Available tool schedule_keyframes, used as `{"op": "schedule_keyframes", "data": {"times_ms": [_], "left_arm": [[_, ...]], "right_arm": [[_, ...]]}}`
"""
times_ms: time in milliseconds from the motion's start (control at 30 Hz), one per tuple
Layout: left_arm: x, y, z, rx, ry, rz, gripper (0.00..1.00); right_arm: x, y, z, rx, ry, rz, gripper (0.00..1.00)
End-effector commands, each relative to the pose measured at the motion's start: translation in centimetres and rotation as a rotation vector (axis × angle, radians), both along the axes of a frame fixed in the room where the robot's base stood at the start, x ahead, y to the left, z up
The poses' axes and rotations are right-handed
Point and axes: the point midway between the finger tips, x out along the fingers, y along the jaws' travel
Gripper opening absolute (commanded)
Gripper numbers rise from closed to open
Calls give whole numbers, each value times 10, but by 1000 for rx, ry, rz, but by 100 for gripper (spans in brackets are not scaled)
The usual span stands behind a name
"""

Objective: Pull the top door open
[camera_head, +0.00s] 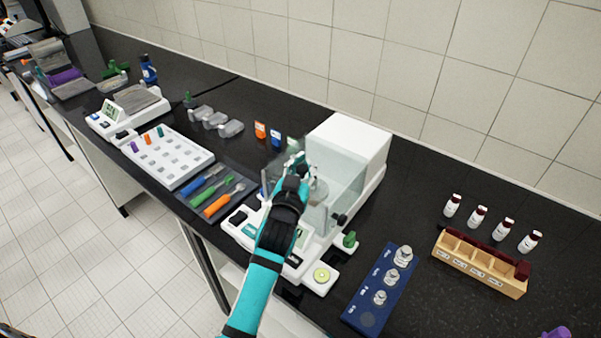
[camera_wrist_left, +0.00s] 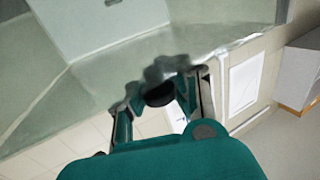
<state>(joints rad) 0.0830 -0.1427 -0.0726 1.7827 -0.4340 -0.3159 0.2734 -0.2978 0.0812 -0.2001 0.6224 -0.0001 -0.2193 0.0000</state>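The analytical balance has a white rear housing (camera_head: 352,138) and a clear glass weighing chamber (camera_head: 343,187) on the black bench. My left gripper (camera_head: 296,164) is over the chamber's upper left part and hides some of it, including most of the top door. In the left wrist view, the fingers of my left gripper (camera_wrist_left: 162,98) stand apart on both sides of a dark round knob (camera_wrist_left: 159,94) by the glass edge. Gaps show beside the knob, and I cannot tell whether either finger touches it.
A blue mat with metal weights (camera_head: 362,319) and a wooden vial rack (camera_head: 480,268) are to the right. Tools on a dark mat (camera_head: 238,207) and a white tray (camera_head: 166,176) lie left. A tiled wall (camera_head: 420,60) stands close behind.

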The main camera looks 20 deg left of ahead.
Motion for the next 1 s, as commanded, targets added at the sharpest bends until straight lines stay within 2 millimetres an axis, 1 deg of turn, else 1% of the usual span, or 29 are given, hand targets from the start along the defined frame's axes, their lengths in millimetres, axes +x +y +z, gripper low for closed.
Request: {"op": "schedule_keyframes", "data": {"times_ms": [33, 133, 433, 500, 700, 800, 1000], "left_arm": [[9, -3, -2, -4, 0, -4, 0], [19, -3, -1, -6, 1, -6, 0], [21, -6, -1, -8, 4, -10, 0], [21, -6, -1, -9, 4, -10, 12], [21, -5, -1, -8, 3, -8, 38], [21, -4, 0, -7, 2, -7, 50], [21, -3, 0, -6, 1, -5, 50]], "right_arm": [[-1, 0, -5, 0, 1, 0, 40], [-3, -1, -7, -1, 4, 0, 40], [-3, -3, -6, -4, 5, 1, 40], [-3, -1, -6, -2, 5, 0, 40], [-3, 4, -6, 4, 5, -2, 40], [-3, 4, -6, 4, 5, -2, 40], [-3, 3, -6, 3, 5, -2, 40]]}}
